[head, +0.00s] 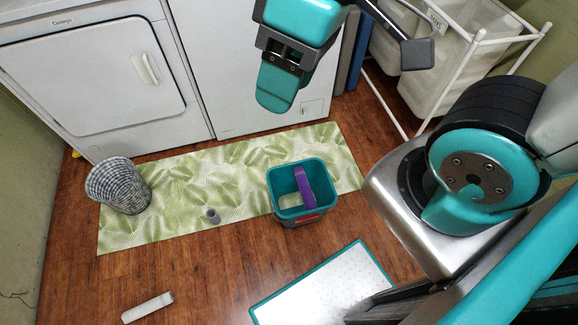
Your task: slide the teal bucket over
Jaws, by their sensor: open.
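The teal bucket (287,212) stands upright on the floor at the front edge of a leaf-patterned mat, right of the picture's middle. A purple piece (303,186) rises across its opening; I cannot tell whether it is a handle or something inside. A small red patch shows on the bucket's front rim. My gripper (276,92) hangs at the top centre, above the bucket in the picture and apart from it. It is open, with nothing seen in it. Its fingers are seen nearly edge-on, so the gap between them is hard to make out.
The leaf mat (187,200) carries a grey woven basket (119,186) at left and a small grey cylinder (212,215). A white teal-edged tray or mat (325,289) and a pale bar (147,307) lie in front. White appliances (95,85) and a hamper (440,85) stand behind.

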